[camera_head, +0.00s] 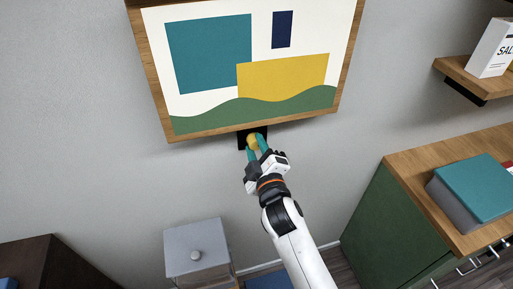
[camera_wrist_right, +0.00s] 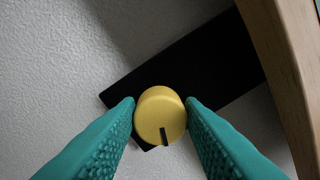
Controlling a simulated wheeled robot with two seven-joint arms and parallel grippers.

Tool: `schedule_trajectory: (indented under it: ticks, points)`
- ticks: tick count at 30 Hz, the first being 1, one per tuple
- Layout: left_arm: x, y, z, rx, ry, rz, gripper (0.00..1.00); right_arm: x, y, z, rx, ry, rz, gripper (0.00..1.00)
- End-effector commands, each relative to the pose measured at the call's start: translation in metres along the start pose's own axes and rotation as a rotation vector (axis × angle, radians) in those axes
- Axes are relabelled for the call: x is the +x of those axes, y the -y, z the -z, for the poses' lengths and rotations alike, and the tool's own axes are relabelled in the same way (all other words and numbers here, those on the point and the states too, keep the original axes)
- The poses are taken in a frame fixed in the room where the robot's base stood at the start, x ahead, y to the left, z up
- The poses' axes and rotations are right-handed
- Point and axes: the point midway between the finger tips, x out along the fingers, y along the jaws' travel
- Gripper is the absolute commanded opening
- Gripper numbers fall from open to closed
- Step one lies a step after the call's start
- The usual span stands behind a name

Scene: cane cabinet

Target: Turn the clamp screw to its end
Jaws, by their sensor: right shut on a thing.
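The clamp screw has a round yellow knob (camera_wrist_right: 159,112) with a dark mark on its face, near the lower rim in the right wrist view. It sits on a black bracket (camera_wrist_right: 190,70) against the wall, just below the framed picture. In the head view the knob (camera_head: 253,141) shows small under the picture's lower edge. My right gripper (camera_head: 257,144) reaches up to it, and its green fingers stand on either side of the knob. In the right wrist view the fingertips (camera_wrist_right: 160,108) touch the knob's left and right sides. My left gripper is not in view.
The wood-framed picture (camera_head: 200,55) hangs right above the knob. A green cabinet with a wooden top (camera_head: 410,165) holding a teal-covered block stands at right. A shelf (camera_head: 462,75) with a white box is at upper right.

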Motion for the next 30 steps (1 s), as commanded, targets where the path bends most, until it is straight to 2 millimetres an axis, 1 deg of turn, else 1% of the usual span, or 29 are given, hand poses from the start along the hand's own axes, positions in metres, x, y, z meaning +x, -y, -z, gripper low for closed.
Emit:
schedule_trajectory:
  ticks: [7, 8, 9, 11, 12, 20, 23, 26, 30]
  points:
    - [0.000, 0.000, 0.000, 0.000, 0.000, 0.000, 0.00, 0.000, -0.001, 0.001, -0.001, -0.002, -0.002, 0.12]
    - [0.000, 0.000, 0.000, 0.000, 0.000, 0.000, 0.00, 0.000, -0.001, 0.001, -0.001, -0.002, -0.002, 0.38]
    - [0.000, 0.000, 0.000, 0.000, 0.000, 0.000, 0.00, 0.000, -0.001, 0.001, -0.001, -0.002, -0.002, 0.44]
    - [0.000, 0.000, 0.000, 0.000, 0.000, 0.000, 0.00, 0.000, -0.001, 0.001, -0.001, -0.002, -0.002, 0.54]
    - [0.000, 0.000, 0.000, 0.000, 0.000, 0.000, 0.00, 0.000, -0.001, 0.001, -0.001, -0.001, -0.002, 0.56]
    - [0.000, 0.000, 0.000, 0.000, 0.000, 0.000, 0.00, -0.001, -0.001, 0.001, -0.002, -0.001, -0.001, 0.56]
    - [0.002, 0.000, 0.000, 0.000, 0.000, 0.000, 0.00, -0.007, -0.002, 0.001, -0.002, -0.001, -0.001, 0.56]
    - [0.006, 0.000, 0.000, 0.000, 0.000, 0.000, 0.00, -0.022, -0.003, 0.002, -0.001, -0.001, -0.002, 0.56]
    - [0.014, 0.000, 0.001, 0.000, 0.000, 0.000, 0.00, -0.052, -0.004, 0.002, 0.000, -0.001, -0.003, 0.56]
